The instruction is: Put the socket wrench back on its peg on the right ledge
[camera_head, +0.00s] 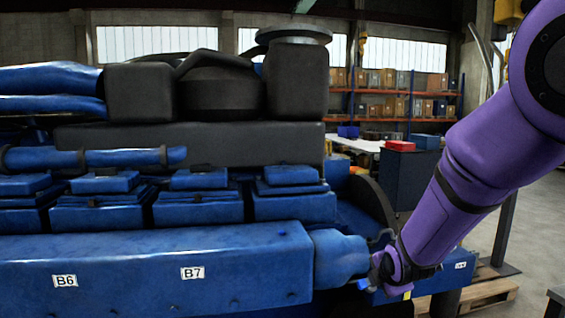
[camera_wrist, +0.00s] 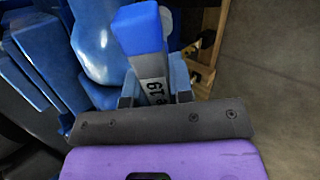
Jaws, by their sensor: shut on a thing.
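My gripper (camera_wrist: 155,96) is shut on the socket wrench (camera_wrist: 141,32), which shows in the wrist view as a blue block-like end above a grey part with a label reading 19. The wrench's far end is hidden. In the head view my gripper (camera_head: 392,272) is low, just right of the engine's rounded blue end. The wrench cannot be made out clearly there. The right ledge (camera_head: 457,272), blue with a small white label, is beside and behind my gripper, partly covered by my arm. I cannot pick out the peg in either view.
The large blue engine (camera_head: 130,270), with labels B6 and B7, fills the left and middle. A wooden pallet (camera_head: 492,293) lies on the floor at the right. A dark cabinet (camera_head: 395,178) and orange shelving (camera_head: 395,92) stand behind. Open floor shows at the right.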

